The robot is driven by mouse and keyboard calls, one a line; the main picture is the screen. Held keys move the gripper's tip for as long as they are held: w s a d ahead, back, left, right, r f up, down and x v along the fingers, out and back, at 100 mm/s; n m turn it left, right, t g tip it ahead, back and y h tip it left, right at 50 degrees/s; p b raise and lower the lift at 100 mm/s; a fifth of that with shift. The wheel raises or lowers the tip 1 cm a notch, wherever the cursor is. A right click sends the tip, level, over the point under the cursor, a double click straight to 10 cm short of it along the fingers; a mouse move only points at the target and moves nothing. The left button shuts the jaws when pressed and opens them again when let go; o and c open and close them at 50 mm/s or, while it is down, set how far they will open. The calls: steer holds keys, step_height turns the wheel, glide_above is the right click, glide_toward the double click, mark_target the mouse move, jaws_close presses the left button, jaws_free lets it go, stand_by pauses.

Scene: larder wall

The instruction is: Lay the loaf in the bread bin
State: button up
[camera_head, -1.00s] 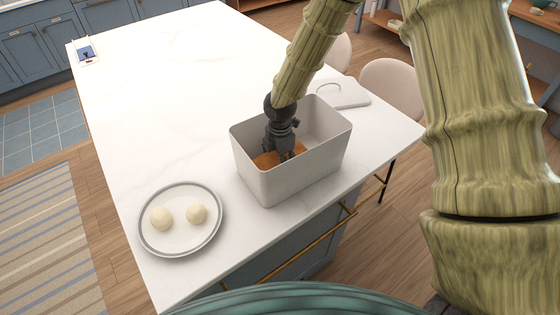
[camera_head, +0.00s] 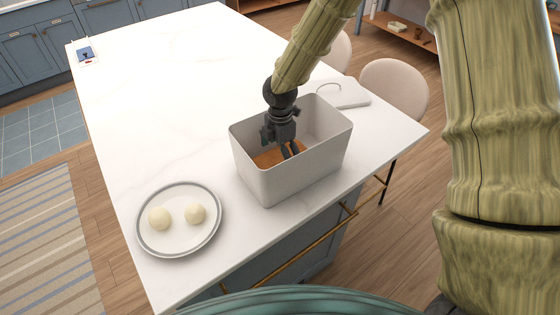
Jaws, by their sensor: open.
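The bread bin (camera_head: 285,184) is a light grey open box standing upright on the white island top. The brown loaf (camera_head: 268,158) lies inside it, low down, partly hidden by the bin's near wall and by my gripper. My gripper (camera_head: 290,151) is dark, points down into the bin and sits over the loaf. Its two fingers are apart and open. Whether the fingertips touch the loaf I cannot tell.
A round plate (camera_head: 170,248) with two pale balls (camera_head: 177,216) stands left of the bin. A white lid with a handle (camera_head: 345,95) lies behind the bin to the right. Chairs (camera_head: 396,88) stand beyond the right edge.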

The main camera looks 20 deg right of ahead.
steer(key=shift+r+b, duration=1.2)
steer(key=shift+r, duration=2.95)
